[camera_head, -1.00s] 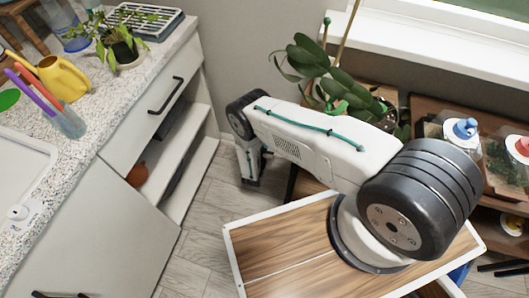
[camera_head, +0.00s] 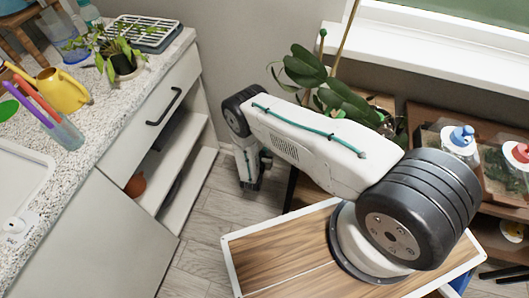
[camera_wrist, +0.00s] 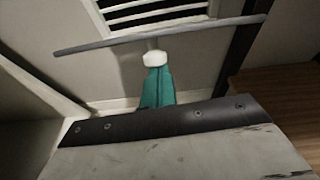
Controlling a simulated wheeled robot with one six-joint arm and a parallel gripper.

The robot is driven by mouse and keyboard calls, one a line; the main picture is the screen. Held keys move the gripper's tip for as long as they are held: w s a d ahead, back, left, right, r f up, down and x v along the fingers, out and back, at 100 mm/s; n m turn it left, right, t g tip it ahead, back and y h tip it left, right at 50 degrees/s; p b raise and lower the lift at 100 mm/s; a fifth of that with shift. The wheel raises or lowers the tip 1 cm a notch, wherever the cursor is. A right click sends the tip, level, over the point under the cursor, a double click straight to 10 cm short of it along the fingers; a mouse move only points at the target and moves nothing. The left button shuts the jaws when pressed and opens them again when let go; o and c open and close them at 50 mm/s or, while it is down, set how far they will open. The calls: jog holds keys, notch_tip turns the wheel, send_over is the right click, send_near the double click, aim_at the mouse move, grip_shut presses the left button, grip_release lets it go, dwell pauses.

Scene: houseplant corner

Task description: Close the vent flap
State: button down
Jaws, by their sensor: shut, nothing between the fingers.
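The vent shows in the wrist view as a white frame with dark slats (camera_wrist: 150,12) at the top. The vent flap (camera_wrist: 105,45) appears as a thin grey bar, almost edge-on, slanting across below the slats. It stands open, with slats showing above it. My gripper (camera_wrist: 154,58), teal with a white tip, is shut and empty just below the flap's middle. I cannot tell whether the tip touches the flap. In the head view my gripper (camera_head: 249,184) hangs low near the wall, small and partly hidden by my arm. The vent is not visible there.
A cabinet with a speckled counter (camera_head: 95,125) stands on the left, with open shelves (camera_head: 185,190) facing my arm. A leafy plant (camera_head: 325,85) stands behind my arm. A wooden shelf with jars (camera_head: 460,140) is on the right. Grey floor (camera_head: 215,225) is free beside the cabinet.

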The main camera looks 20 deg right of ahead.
jog(key=r+g, duration=0.1)
jog(key=r, duration=0.1)
jog(key=w+d+r+g+y, duration=0.1)
jog(key=r, duration=0.1)
jog(key=w+r+g+y, duration=0.1)
jog(key=r, duration=0.1)
jog(key=shift+w+d+r, duration=0.15)
jog(key=shift+d+r, duration=0.05)
jog(key=shift+d, duration=0.2)
jog(key=w+d+r+g+y, duration=0.1)
jog(key=r+g, duration=0.1)
jog(key=w+d+r+g+y, duration=0.1)
jog(key=w+g+y, duration=0.1)
jog(key=shift+w+d+r, duration=0.15)
jog(key=shift+d+r, duration=0.25)
jog(key=shift+w+d+r, duration=0.2)
jog(key=shift+w+r, duration=0.1)
jog(key=shift+w, duration=0.2)
jog(key=shift+w+d+r, duration=0.2)
jog(key=shift+w+r, duration=0.05)
jog(key=shift+w, duration=0.2)
